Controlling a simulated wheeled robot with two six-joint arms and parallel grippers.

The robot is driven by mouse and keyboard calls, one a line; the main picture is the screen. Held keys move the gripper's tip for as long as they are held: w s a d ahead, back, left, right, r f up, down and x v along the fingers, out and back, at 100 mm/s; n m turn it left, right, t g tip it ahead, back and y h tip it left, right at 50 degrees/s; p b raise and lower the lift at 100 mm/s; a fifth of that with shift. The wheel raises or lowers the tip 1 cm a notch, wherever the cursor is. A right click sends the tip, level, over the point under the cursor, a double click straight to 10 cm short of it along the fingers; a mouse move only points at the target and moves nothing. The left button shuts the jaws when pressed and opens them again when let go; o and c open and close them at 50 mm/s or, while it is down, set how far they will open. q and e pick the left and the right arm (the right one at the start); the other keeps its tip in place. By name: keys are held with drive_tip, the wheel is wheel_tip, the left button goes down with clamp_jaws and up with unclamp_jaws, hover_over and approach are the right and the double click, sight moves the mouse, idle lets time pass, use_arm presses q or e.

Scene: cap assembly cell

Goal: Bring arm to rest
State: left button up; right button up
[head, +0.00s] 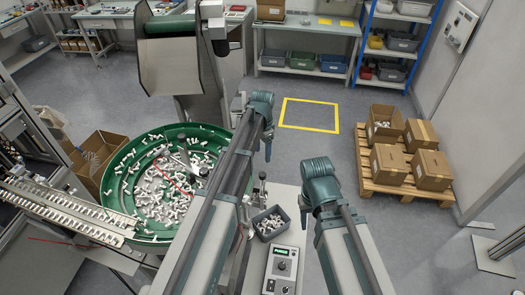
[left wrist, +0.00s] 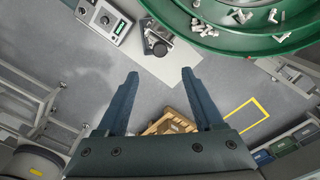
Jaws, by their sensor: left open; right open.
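My left gripper (head: 267,152) hangs at the far end of its raised arm, to the right of the green bowl in the head view. In the left wrist view its two dark fingers (left wrist: 160,80) are spread wide with nothing between them. My right gripper (head: 324,214) is lower and to the right in the head view, partly hidden by its own wrist. It is open, and I see nothing held in it. Both arms reach forward from the bottom edge of the head view.
A green bowl (head: 110,205) of white parts stands left, beside a metal track (head: 65,211). A small grey bin (head: 271,238) and control box (head: 283,268) sit on a light stand. Cartons on a pallet (head: 437,184) stand right. Floor around the yellow square (head: 310,127) is clear.

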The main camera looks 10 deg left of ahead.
use_arm(q)
drive_tip(key=s+d+f+n+b, duration=0.2)
drive_tip(key=s+d+f+b, duration=0.2)
drive_tip(key=s+f+b, duration=0.7)
drive_tip(key=s+d+f+n+y+b, duration=0.1)
drive_tip(key=s+d+f+n+b, duration=0.2)
drive_tip(key=s+f+b, duration=0.8)
drive_tip(key=s, duration=0.3)
drive_tip(key=shift+s+d+f, duration=0.15)
drive_tip(key=shift+s+d, duration=0.15)
drive_tip(key=shift+d, duration=0.1)
